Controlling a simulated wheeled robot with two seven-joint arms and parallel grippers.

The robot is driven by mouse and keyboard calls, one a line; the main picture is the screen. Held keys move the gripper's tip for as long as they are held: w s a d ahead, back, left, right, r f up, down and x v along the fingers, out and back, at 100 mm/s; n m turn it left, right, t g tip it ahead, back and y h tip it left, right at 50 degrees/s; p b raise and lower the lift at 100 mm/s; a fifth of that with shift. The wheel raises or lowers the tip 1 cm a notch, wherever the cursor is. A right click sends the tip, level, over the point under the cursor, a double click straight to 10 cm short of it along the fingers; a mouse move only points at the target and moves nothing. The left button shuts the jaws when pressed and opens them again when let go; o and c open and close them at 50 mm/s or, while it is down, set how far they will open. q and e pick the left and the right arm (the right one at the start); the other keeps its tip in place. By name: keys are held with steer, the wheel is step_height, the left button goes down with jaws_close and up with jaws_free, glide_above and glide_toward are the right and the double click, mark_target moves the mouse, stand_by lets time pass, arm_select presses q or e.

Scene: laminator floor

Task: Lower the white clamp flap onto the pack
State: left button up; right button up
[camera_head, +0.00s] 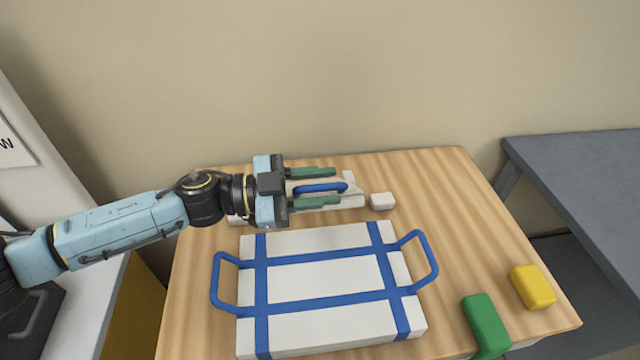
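The pack (325,272) is a white slab with crossed blue straps and a blue loop handle at each side. It lies flat on the wooden table. Behind it is the white clamp flap (345,202), with a blue bar handle (322,187) on it. The gripper and arm hide much of the flap's left part, so its exact tilt is hard to tell. My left gripper (318,187) reaches in from the left. Its two green fingers are apart, one on the far side and one on the near side of the blue handle, with gaps showing. My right gripper is not in view.
A small white block (382,201) sits right of the flap. A green block (486,325) and a yellow block (532,287) lie at the wooden table's (470,215) front right. A grey table (590,190) stands at right. A beige wall is behind.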

arm_select(q)
steer(key=s+a+b, duration=0.1)
steer(key=s+a, duration=0.1)
steer(key=a, duration=1.1)
steer(key=shift+s, duration=0.35)
